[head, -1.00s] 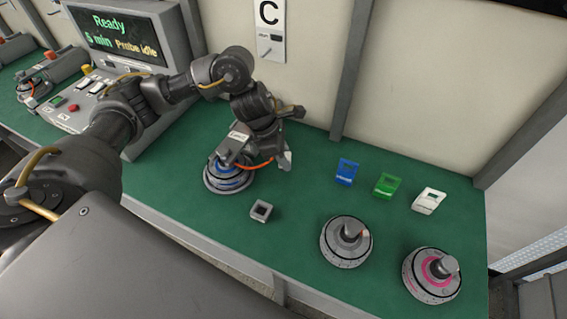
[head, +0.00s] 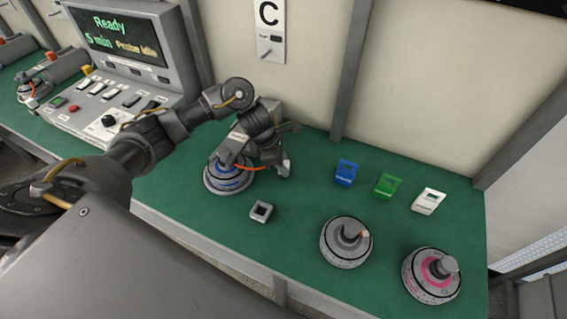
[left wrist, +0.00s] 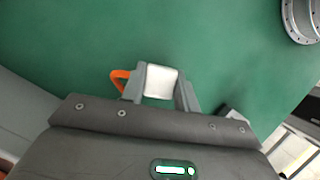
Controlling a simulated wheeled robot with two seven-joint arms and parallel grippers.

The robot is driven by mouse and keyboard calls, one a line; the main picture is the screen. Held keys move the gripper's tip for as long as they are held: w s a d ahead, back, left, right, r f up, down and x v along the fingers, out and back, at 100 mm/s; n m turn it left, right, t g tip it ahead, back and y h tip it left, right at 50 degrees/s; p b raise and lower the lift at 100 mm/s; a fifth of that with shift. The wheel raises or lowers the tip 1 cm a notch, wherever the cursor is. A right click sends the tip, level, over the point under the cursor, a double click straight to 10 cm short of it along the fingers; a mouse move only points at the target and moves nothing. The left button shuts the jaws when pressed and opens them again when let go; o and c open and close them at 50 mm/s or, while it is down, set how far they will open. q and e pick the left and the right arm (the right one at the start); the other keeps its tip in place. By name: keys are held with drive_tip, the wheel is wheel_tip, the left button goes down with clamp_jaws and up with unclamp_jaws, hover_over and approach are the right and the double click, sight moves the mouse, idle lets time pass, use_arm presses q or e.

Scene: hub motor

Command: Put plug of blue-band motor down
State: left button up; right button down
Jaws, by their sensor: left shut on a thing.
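The blue-band motor (head: 226,181) stands on the green table, partly covered by my left arm. An orange cable (head: 246,164) runs from it to the right, toward my left gripper (head: 282,170). The gripper is low near the table, right of the motor. In the left wrist view my left gripper (left wrist: 160,88) is shut on the white plug (left wrist: 160,80), with green table behind it. The orange cable (left wrist: 119,78) loops out beside the left finger. Whether the plug touches the table I cannot tell. My right gripper is out of view.
A small grey square socket (head: 262,211) lies in front of the gripper. Blue (head: 346,173), green (head: 387,185) and white (head: 429,200) tags stand to the right. A plain grey motor (head: 346,242) and a pink-band motor (head: 432,275) stand front right. A console (head: 130,75) is at left.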

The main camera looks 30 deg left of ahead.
use_arm(q)
drive_tip(key=shift+f, duration=0.2)
drive_tip(key=o, duration=1.1)
drive_tip(key=shift+r, duration=0.1)
drive_tip(key=shift+r, duration=0.15)
drive_tip(key=shift+a+r, duration=0.1)
drive_tip(key=shift+r, duration=0.2)
drive_tip(key=v, duration=1.1)
drive_tip(key=shift+r, duration=0.15)
drive_tip(key=shift+a, duration=0.1)
